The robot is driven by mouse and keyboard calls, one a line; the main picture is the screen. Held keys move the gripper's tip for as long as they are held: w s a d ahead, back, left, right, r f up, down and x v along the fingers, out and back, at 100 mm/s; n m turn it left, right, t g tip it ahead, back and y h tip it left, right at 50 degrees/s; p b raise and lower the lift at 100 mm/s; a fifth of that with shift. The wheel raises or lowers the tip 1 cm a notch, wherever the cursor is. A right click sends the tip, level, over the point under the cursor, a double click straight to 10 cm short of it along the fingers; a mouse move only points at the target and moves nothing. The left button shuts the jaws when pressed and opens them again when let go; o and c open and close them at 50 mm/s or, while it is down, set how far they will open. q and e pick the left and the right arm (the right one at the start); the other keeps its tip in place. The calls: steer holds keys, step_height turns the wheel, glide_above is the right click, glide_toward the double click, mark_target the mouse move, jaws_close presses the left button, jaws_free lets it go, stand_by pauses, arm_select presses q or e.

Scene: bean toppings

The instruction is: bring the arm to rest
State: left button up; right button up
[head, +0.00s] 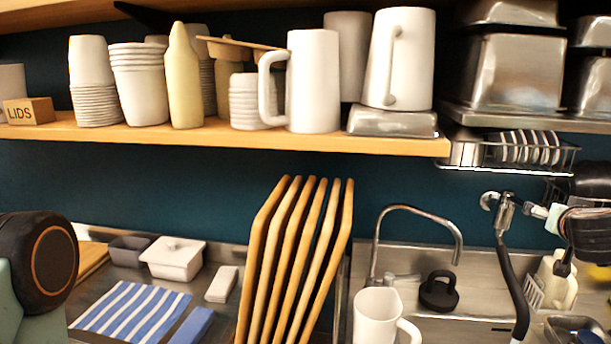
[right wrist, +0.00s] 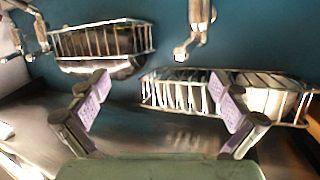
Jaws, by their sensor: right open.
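My right gripper (right wrist: 161,92) shows in the right wrist view. Its two purple-padded fingers stand wide apart, with nothing between them. Beyond the fingers are a wire rack and a teal wall, and the fingers do not appear to hold either. At the left edge of the head view is a round dark joint of my own arm; my left gripper does not show.
A wooden shelf (head: 250,139) holds cups and white jugs. Below stand several upright wooden boards (head: 290,260), a striped cloth (head: 130,310), a white jug (head: 376,318) and a tap (head: 420,213). A wire rack (right wrist: 180,92) and wire basket (right wrist: 100,42) lie ahead of the right gripper.

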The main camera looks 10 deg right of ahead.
steer(key=x, duration=0.8)
steer(key=shift+w+f+b, duration=0.15)
steer(key=shift+w+b, duration=0.15)
steer(key=shift+b, duration=0.05)
steer(key=shift+s+a, duration=0.1)
steer(key=shift+s, duration=0.05)
